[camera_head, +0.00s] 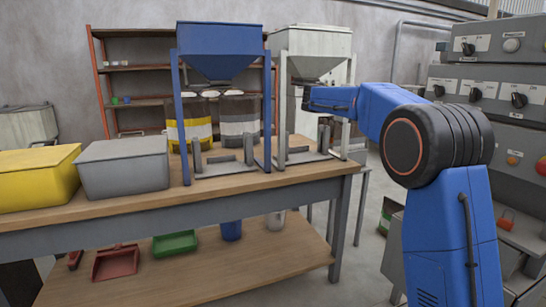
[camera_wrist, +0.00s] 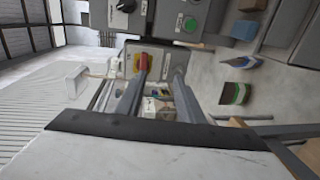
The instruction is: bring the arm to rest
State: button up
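My arm (camera_head: 440,230) is blue with a black and orange elbow joint. It rises at the right in the head view and bends left, its wrist (camera_head: 335,100) level with the lower part of the white hopper (camera_head: 310,45). I cannot tell whether it touches the hopper's stand. In the wrist view my gripper (camera_wrist: 158,78) shows two grey fingers apart with nothing between them. A pale surface with a dark edge band (camera_wrist: 150,130) fills the bottom of that view.
A blue hopper (camera_head: 220,38) stands on the wooden workbench (camera_head: 120,212) beside a grey bin (camera_head: 125,165) and a yellow bin (camera_head: 35,180). A control panel (camera_head: 490,90) with knobs is at right. The lower shelf holds a red dustpan (camera_head: 115,262) and a green tray (camera_head: 174,244).

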jog(key=s+f+m+g+y, duration=0.1)
jog(key=s+f+y, duration=0.4)
jog(key=s, duration=1)
jog(key=s+f+y, duration=0.3)
jog(key=s+f, duration=0.4)
jog(key=s, duration=0.8)
jog(key=s+a+f+m+y, duration=0.1)
jog(key=s+a+f+y, duration=0.2)
jog(key=s+f, duration=0.7)
jog(key=s+a+f+m+y, duration=0.2)
jog(key=s+a+f+y, duration=0.2)
jog(key=s, duration=1.4)
jog(key=a+f, duration=0.3)
jog(key=f, duration=0.4)
jog(key=shift+s+a, duration=0.25)
